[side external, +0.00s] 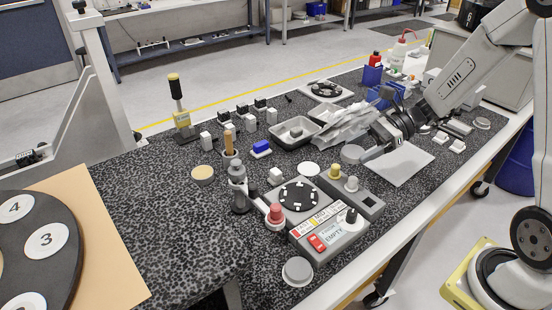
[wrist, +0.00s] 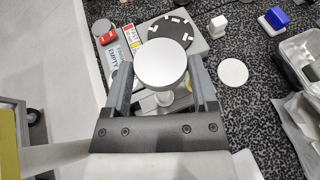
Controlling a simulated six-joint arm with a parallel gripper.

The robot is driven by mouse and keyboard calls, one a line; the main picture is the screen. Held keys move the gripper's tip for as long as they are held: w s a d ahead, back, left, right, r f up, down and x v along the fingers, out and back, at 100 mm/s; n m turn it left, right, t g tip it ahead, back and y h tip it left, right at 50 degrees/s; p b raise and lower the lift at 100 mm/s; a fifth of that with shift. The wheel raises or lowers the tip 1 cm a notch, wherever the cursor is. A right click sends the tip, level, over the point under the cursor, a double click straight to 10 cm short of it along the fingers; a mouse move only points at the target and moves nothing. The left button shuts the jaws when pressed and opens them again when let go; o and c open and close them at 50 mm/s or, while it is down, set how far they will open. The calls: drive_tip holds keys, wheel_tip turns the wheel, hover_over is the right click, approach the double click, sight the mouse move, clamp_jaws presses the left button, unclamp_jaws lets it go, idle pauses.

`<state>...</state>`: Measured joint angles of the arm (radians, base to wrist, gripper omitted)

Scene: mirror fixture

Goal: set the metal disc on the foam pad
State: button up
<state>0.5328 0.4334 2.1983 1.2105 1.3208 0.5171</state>
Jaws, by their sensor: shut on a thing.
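My gripper (side external: 368,152) reaches in from the right, above the table behind the grey control box. In the wrist view my gripper (wrist: 162,80) is shut on the metal disc (wrist: 163,63), a smooth pale grey round held face-on between the two fingers. The metal disc (side external: 352,154) also shows at the fingertips in the side view, seemingly raised off the table. A flat white round (side external: 308,169), which may be the foam pad, lies bare on the speckled table; it also shows right of the gripper in the wrist view (wrist: 232,72). Its material is unclear.
The control box (side external: 331,227) with knobs and a black slotted plate (side external: 299,195) stand close by. A metal tray (side external: 295,132) and crumpled clear bags (side external: 343,125) lie behind. A white sheet (side external: 402,166) lies below my arm. Another grey round (side external: 298,271) sits at the front edge.

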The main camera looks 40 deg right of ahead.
drive_tip(key=w+f, duration=0.4)
drive_tip(key=w, duration=0.5)
hover_over(315, 167)
drive_tip(key=s, duration=0.1)
drive_tip(key=f, duration=0.4)
drive_tip(key=shift+s+a+f, duration=0.1)
drive_tip(key=shift+s+f, duration=0.1)
drive_tip(key=shift+w+f, duration=0.4)
drive_tip(key=shift+f, duration=0.05)
drive_tip(key=shift+w+f, duration=0.25)
drive_tip(key=shift+f, duration=1.6)
drive_tip(key=shift+f, duration=0.15)
drive_tip(key=o, duration=1.2)
